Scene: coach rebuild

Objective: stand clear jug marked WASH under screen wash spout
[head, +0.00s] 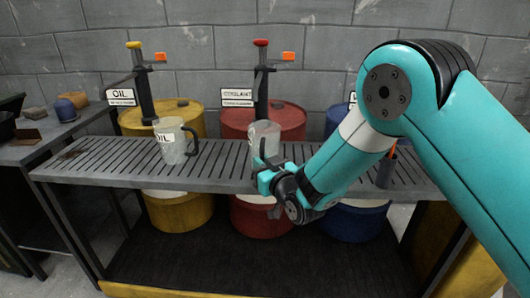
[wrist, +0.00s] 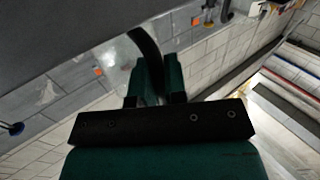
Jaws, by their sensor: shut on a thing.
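A clear jug (head: 264,136) with a dark handle is at the front of the slatted shelf, before the red drum. I see no readable marking on it. My gripper (head: 270,178) is at its near lower side, shut on its handle. In the wrist view the dark curved handle (wrist: 147,48) runs between the two fingers of my gripper (wrist: 156,78). I cannot tell whether the jug touches the shelf. The blue drum (head: 352,219) stands at the right; its sign and spout are mostly hidden behind my arm, so the screen wash name cannot be read.
A jug marked OIL (head: 172,141) stands on the slatted shelf (head: 105,160) before the yellow drum (head: 190,118). The COOLANT sign (head: 237,94) hangs by the red drum (head: 285,118). A dark upright piece (head: 387,170) shows beyond my arm. The shelf between the jugs is clear.

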